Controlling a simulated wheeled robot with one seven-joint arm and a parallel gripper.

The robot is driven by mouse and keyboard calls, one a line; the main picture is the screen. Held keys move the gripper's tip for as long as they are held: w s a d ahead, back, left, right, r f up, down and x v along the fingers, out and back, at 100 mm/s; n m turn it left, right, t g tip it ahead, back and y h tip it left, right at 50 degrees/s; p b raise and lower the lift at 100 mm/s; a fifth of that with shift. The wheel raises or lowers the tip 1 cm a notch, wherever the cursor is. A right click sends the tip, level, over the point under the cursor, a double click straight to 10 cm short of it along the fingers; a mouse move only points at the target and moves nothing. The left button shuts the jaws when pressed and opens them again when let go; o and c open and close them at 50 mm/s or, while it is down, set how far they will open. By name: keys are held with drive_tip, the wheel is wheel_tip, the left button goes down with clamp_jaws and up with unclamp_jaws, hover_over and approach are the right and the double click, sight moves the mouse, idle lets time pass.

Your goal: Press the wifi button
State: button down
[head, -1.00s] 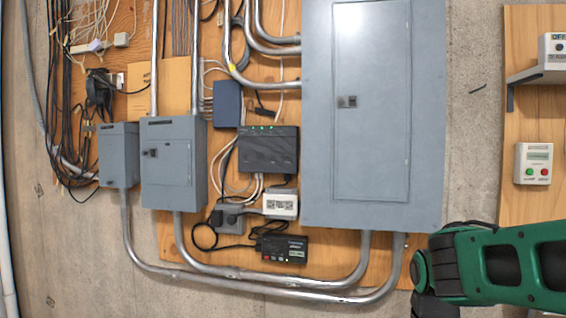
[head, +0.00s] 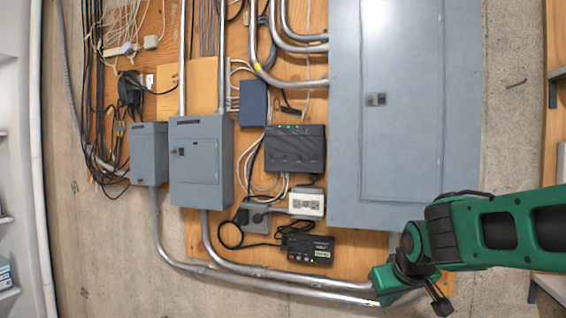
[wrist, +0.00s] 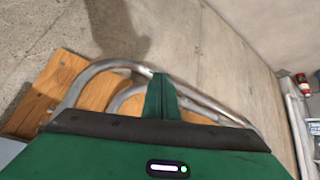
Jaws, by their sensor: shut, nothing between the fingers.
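A black box with green lights on top (head: 295,150), which looks like a router, is mounted on the plywood in the middle of the head view. Lower down is a smaller black device (head: 307,248) with small red and green lights or buttons and a small display. Its print is too small to read, and I cannot tell which control is the wifi button. My gripper shows in the head view (head: 385,284) at the lower right of both devices, apart from them. In the wrist view its fingers (wrist: 160,96) are together and empty. Neither device shows there.
Metal conduits (head: 270,278) run below the devices. A large grey electrical panel (head: 400,120) stands right of the router-like box. A white outlet box (head: 307,203) sits between the two devices. Grey boxes (head: 200,165) and cables are at left. Shelves (head: 8,210) stand at far left.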

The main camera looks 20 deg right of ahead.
sight(285, 156)
drive_tip(key=w+a+r+n+t+y, duration=0.1)
drive_tip(key=w+a+r+n+t, duration=0.1)
drive_tip(key=w+a+r+t, duration=0.45)
drive_tip(key=w+a+r+n+t, duration=0.2)
drive_tip(key=w+a+r+n, duration=0.1)
drive_tip(key=w+r, duration=0.7)
drive_tip(key=w+a+r+n+t+y, duration=0.2)
drive_tip(key=a+r, duration=0.4)
drive_tip(key=r, duration=0.1)
drive_tip(key=w+a+r+n+t+y, duration=0.1)
drive_tip(key=w+a+r+t+y, duration=0.1)
drive_tip(key=a+r, duration=0.4)
drive_tip(key=shift+w+r+n+t, duration=0.4)
drive_tip(key=shift+w+r+t, duration=0.2)
drive_tip(key=shift+r+t, duration=0.15)
drive_tip(key=shift+f, duration=0.1)
drive_tip(key=w+d, duration=0.1)
drive_tip(key=w, duration=0.1)
drive_tip(key=w+d, duration=0.3)
drive_tip(key=w, duration=0.1)
drive_tip(key=shift+w+d, duration=0.55)
drive_tip(key=shift+w, duration=0.05)
drive_tip(key=shift+d, duration=0.1)
drive_tip(key=shift+w+d, duration=0.15)
drive_tip(key=shift+w, duration=0.05)
